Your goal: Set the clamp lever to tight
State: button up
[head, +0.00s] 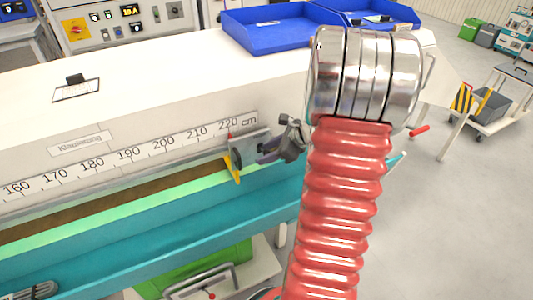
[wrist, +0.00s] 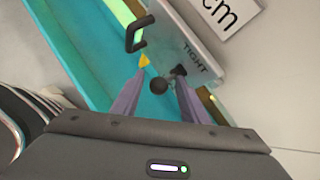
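The clamp is a grey plate (head: 249,147) at the right end of the ruler in the head view, with a yellow pointer (head: 232,168). The wrist view shows the plate (wrist: 201,35) marked TIGHT, the yellow pointer (wrist: 144,61), and the clamp lever's dark round knob (wrist: 159,86). My gripper (wrist: 160,75) is open, its two purple fingers apart with the knob between them; I cannot tell whether either touches it. In the head view my gripper (head: 268,150) is beside the plate, and the lever cannot be made out. The lever's exact angle is unclear.
The white bench carries a ruler strip (head: 130,162) above a teal trough (head: 150,230). Blue trays (head: 270,35) stand at the back. A black handle (wrist: 138,34) rises from the plate. A trolley (head: 485,110) stands on the open floor at right.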

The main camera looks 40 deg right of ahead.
jog(key=v, duration=1.3)
jog(key=shift+s+r, duration=0.25)
dwell(0.5)
jog(key=s+a+f+n+g, duration=0.3)
jog(key=s+a+n+g, duration=0.2)
jog(key=a+n, duration=0.5)
jog(key=s+a+r+n+t+h, duration=0.1)
jog(key=a+r+n, duration=0.3)
jog(key=a+n, duration=0.5)
jog(key=a+r+n+t+h, duration=0.1)
jog(key=a+r+n, duration=0.4)
jog(key=a+n, duration=0.5)
jog(key=a, duration=0.6)
jog(key=shift+s+a+h, duration=0.35)
jog(key=shift+h, duration=0.05)
